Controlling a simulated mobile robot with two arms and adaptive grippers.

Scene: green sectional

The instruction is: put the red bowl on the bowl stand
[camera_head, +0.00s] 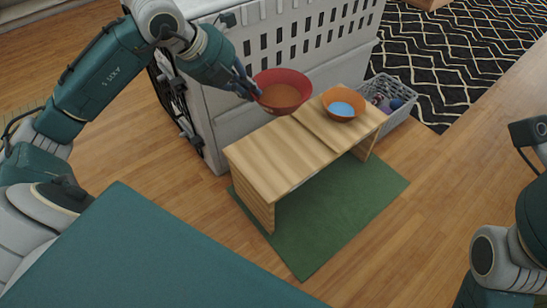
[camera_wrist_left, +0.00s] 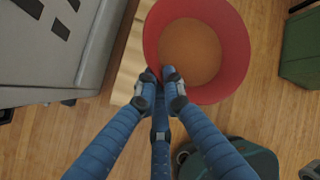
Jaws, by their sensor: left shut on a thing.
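The red bowl (camera_head: 284,84) has an orange-brown inside and is held at its rim by my left gripper (camera_head: 252,88). In the left wrist view, the blue fingers of my left gripper (camera_wrist_left: 160,82) are shut on the near-left rim of the red bowl (camera_wrist_left: 238,45). The bowl looks about level. In the head view it appears at the back edge of the wooden bowl stand (camera_head: 275,155); its exact height over the stand is unclear. An orange bowl (camera_head: 343,116) with a light blue inside sits on the right part of the stand. My right gripper is out of view.
A grey slatted crate (camera_head: 300,45) stands behind the stand. A grey basket (camera_head: 402,118) with things in it is at the stand's right end. A green mat (camera_head: 340,215) lies under the stand. The stand's left part is clear.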

